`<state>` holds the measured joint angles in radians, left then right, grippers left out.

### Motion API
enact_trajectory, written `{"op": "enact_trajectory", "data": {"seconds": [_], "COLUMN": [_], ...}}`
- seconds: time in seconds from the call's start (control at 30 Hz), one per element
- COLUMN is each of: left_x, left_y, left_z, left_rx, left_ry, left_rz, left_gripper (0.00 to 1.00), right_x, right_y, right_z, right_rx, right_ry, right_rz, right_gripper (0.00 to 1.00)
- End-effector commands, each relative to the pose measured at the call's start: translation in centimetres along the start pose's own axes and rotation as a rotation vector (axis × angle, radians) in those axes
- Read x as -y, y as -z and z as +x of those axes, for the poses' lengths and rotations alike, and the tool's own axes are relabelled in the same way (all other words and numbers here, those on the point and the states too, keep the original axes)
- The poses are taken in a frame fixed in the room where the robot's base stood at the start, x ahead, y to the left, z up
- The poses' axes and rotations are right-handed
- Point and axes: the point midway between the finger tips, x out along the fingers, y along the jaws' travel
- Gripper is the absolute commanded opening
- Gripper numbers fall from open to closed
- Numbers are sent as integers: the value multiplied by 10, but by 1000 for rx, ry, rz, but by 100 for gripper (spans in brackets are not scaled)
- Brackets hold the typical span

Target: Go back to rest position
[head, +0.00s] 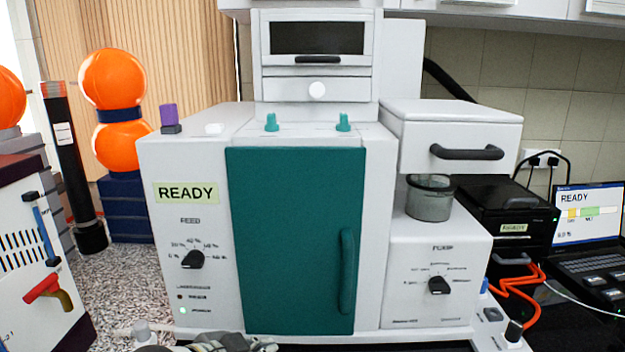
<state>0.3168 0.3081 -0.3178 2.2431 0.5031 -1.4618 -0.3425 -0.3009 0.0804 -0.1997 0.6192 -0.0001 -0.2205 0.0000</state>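The large white sieve shaker machine (185,265) fills the middle of the head view. Its teal door (290,240) is shut, and a label on its left reads READY. Grey mechanical parts (235,344) show at the bottom edge, left of the middle. They look like part of my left gripper, but most of it is cut off and its fingers cannot be made out. My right gripper is not in view.
A grey cup (430,198) stands under the drawer unit (455,125) on the right. A black device (505,215) and a laptop (588,240) stand further right. Orange spheres (113,80) and a dark tube (70,165) are on the left. Speckled counter shows at left.

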Motion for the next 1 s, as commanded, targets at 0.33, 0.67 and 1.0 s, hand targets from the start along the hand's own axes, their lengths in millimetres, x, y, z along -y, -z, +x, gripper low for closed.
{"op": "enact_trajectory", "data": {"seconds": [0.33,0.67,1.0], "left_x": [-85,-145,-173], "left_y": [-156,-253,-314], "left_z": [-16,-68,-58], "left_rx": [308,567,686], "left_ry": [29,106,135], "left_rz": [-399,-636,-709], "left_gripper": [0,0,0], "right_x": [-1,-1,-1], "right_y": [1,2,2], "right_z": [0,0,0], "right_rx": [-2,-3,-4], "right_ry": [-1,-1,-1], "right_rz": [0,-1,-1], "right_gripper": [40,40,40]}}
